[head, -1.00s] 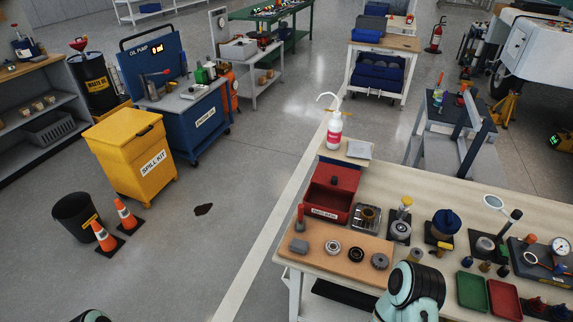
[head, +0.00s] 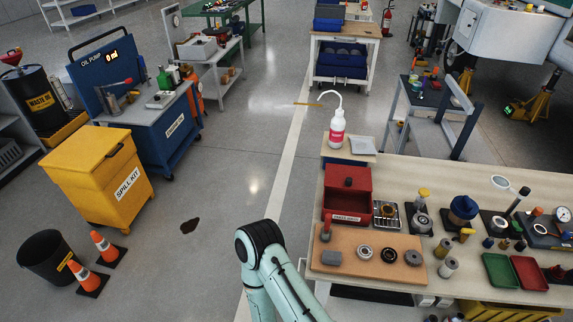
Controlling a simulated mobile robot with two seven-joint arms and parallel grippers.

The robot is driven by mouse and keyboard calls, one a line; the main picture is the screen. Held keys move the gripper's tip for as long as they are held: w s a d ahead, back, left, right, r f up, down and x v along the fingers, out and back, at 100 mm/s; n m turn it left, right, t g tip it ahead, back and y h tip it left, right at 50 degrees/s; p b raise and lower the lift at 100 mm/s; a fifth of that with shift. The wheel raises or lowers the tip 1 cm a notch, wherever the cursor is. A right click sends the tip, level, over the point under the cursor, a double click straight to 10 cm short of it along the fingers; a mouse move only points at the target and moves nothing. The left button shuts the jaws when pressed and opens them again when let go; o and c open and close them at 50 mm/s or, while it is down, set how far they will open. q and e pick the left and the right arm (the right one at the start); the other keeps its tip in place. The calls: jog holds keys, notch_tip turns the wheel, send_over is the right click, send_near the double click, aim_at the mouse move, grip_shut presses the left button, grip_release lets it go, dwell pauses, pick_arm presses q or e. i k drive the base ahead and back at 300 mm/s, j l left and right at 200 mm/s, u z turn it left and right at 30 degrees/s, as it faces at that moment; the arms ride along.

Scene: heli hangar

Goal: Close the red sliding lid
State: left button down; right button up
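The red box (head: 334,202) stands at the left end of the workbench, with a white label on its front. Its red sliding lid (head: 352,178) has a dark knob and covers the rear part. The front part of the box is open and shows a dark inside. One of my arms (head: 262,240) rises from the bottom edge, bent at a joint left of the bench, apart from the box. Neither gripper shows in the head view.
A white bottle (head: 337,130) stands behind the box. A metal tray (head: 386,214) is right of it.

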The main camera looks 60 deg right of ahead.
aim_at(349, 174)
jog(key=i+j+z, duration=0.1)
jog(key=i+z, duration=0.2)
jog(key=i+j+z, duration=0.15)
jog(key=i+z, duration=0.15)
jog(key=i, duration=0.15)
jog(key=i+j+z, duration=0.3)
jog(key=i+z, duration=0.15)
jog(key=z, duration=0.25)
jog(key=i+z, duration=0.2)
jog(key=z, duration=0.2)
jog(key=i+j+z, duration=0.1)
jog(key=z, duration=0.35)
jog(key=i+j+z, duration=0.15)
jog(key=z, duration=0.25)
jog(key=i+j+z, duration=0.1)
jog(key=z, duration=0.4)
jog(key=i+j+z, duration=0.2)
jog(key=z, duration=0.3)
jog(key=i+j+z, duration=0.15)
jog(key=z, duration=0.35)
